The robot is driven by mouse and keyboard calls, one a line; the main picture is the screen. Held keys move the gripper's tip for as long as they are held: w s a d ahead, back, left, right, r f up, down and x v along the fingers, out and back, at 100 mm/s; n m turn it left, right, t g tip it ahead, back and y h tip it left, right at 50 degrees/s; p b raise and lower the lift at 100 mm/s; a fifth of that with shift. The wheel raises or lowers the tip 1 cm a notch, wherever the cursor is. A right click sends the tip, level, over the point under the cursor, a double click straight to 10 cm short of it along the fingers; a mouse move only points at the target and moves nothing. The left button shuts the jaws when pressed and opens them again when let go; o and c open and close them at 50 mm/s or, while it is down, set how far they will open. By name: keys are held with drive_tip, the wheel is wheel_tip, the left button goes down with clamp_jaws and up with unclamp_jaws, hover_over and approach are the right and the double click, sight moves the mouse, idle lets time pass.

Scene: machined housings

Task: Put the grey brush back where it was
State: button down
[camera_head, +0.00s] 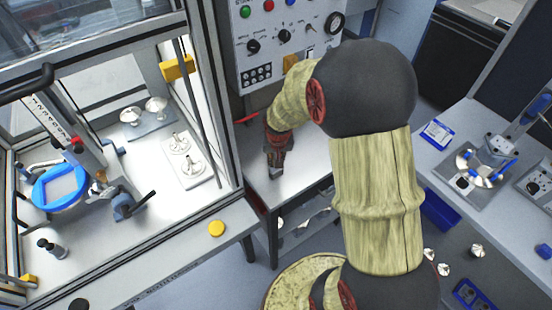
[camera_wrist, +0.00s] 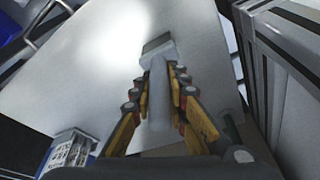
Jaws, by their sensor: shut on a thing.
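The grey brush (camera_wrist: 158,92) is between the two yellow-and-black fingers of my gripper (camera_wrist: 160,76) in the wrist view. Its wide flat end points away from the wrist, over a pale tabletop. My gripper is shut on the brush's narrow handle part. In the head view my gripper (camera_head: 276,158) points down over the small metal table (camera_head: 310,165) below the control panel.
A red-handled object (camera_head: 246,118) lies at the table's back left edge. The control panel (camera_head: 285,45) rises behind. The table right of my gripper looks clear.

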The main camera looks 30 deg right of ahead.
drive_tip(key=c, duration=1.7)
unclamp_jaws()
drive_tip(key=shift+c, duration=0.2)
drive_tip(key=shift+r, duration=0.35)
drive_tip(key=s+a+r+n+t+p, duration=0.1)
drive_tip(key=s+a+r, duration=0.2)
drive_tip(key=r, duration=0.5)
drive_tip(key=s+a+r+n, duration=0.1)
drive_tip(key=s+a+r, duration=0.25)
drive_tip(key=r, duration=0.35)
drive_tip(key=s+a+r+t+p, duration=0.1)
drive_tip(key=s+a+r, duration=0.25)
drive_tip(key=r, duration=0.45)
drive_tip(key=s+a+r+n+t+y, duration=0.1)
drive_tip(key=s+a+r+n, duration=0.2)
drive_tip(key=s, duration=0.8)
drive_tip(key=shift+a+r, duration=0.85)
drive_tip(key=shift+a, duration=0.1)
